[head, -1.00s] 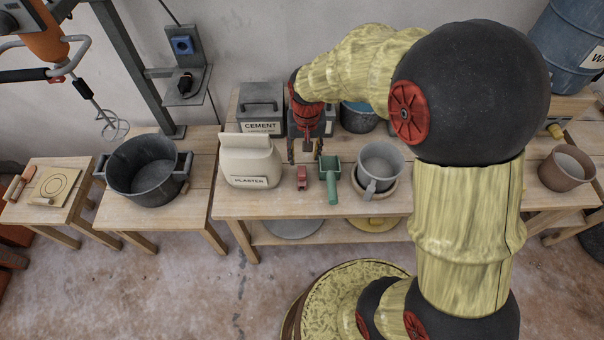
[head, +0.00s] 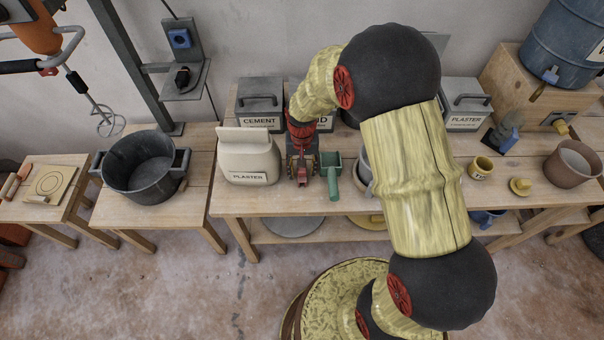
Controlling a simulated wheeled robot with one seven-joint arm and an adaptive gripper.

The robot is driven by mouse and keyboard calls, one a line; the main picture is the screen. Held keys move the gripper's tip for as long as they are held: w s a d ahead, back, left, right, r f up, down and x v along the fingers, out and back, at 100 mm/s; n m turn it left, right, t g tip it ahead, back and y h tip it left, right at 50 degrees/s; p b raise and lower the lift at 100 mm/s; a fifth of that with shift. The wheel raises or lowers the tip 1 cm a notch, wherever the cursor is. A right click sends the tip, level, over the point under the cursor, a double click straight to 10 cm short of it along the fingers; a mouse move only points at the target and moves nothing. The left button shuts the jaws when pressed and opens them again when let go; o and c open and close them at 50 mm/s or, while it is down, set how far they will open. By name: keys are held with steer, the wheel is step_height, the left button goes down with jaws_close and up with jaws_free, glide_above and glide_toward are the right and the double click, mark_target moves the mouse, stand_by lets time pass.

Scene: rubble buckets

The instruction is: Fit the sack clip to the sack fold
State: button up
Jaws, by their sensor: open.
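The sack clip, a small red piece (head: 302,183), lies on the bench to the right of the sack. The plaster sack (head: 249,162) stands upright at the bench's left end, its pale fold (head: 246,134) along the top. My gripper (head: 302,174) points down over the red clip with a finger on either side of it. The fingers are open; whether they touch the clip cannot be told. The gripper hides the clip's far part.
A green scoop (head: 332,176) lies just right of my gripper. A grey cement bin (head: 260,105) stands behind the sack. My arm partly hides a grey pot (head: 362,170). A black tub (head: 143,167) is on the left table. A yellow mug (head: 481,168) stands further right.

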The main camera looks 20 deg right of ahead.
steer(key=c, duration=0.3)
steer(key=c, duration=0.7)
jaws_close()
